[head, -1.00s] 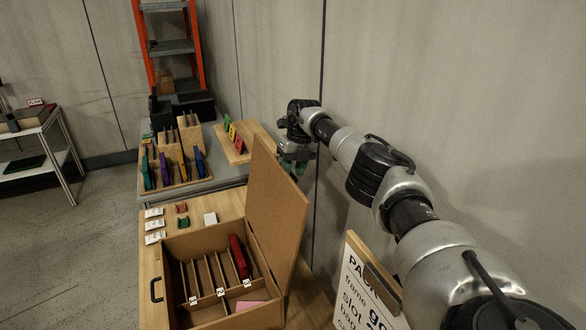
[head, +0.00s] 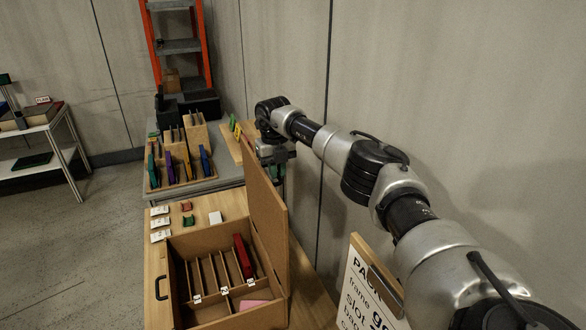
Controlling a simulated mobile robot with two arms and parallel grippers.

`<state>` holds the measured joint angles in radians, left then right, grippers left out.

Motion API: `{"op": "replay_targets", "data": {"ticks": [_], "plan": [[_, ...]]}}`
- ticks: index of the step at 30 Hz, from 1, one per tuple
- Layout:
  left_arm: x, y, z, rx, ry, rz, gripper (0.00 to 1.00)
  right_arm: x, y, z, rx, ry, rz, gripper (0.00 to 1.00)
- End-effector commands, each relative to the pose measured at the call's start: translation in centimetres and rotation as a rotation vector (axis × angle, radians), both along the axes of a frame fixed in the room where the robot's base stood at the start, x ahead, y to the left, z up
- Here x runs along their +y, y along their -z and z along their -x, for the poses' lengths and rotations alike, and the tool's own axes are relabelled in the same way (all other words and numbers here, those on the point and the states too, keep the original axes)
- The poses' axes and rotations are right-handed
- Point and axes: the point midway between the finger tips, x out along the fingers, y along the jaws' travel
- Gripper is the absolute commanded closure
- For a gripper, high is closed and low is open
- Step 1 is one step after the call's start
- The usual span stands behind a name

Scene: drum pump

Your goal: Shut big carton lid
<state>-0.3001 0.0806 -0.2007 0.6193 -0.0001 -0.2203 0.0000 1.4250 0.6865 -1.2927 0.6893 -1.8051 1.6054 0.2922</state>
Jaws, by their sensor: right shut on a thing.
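The big carton (head: 188,240) is a brown box on the wooden table, with a black handle on its left side. Its lid (head: 264,210) is open and stands nearly upright along the carton's right side. Inside are several upright dividers with small number labels, a red item (head: 243,256) in a right-hand slot and a pink piece (head: 252,305) at the front. My right gripper (head: 274,172) is at the far upper part of the lid, shut on the lid; its fingertips are partly hidden. My left gripper is not in view.
White cards (head: 160,223) and small red and green pieces lie behind the carton. A grey table (head: 215,188) with racks of coloured items stands beyond. A lettered sign (head: 362,290) stands at front right. The wall is close on the right.

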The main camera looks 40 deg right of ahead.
Motion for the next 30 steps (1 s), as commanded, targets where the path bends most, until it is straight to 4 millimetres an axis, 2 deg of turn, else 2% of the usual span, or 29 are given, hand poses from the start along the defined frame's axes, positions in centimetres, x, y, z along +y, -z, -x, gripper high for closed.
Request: {"op": "replay_targets", "data": {"ticks": [1, 6, 15, 21, 30], "plan": [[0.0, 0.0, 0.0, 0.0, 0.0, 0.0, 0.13, 1.7, -0.2, -0.5, 0.011, -0.018, 0.037, 1.0], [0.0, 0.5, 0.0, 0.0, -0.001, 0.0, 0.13, 5.4, -0.1, -1.7, 0.011, -0.013, 0.034, 1.0], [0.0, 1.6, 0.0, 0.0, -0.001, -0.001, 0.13, 10.4, 0.7, -3.2, 0.014, -0.011, 0.032, 1.0], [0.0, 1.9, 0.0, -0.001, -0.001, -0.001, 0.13, 11.9, 1.0, -3.7, 0.014, -0.011, 0.031, 1.0], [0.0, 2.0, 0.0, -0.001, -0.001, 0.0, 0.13, 12.2, 1.1, -3.8, 0.015, -0.009, 0.031, 1.0]]}}
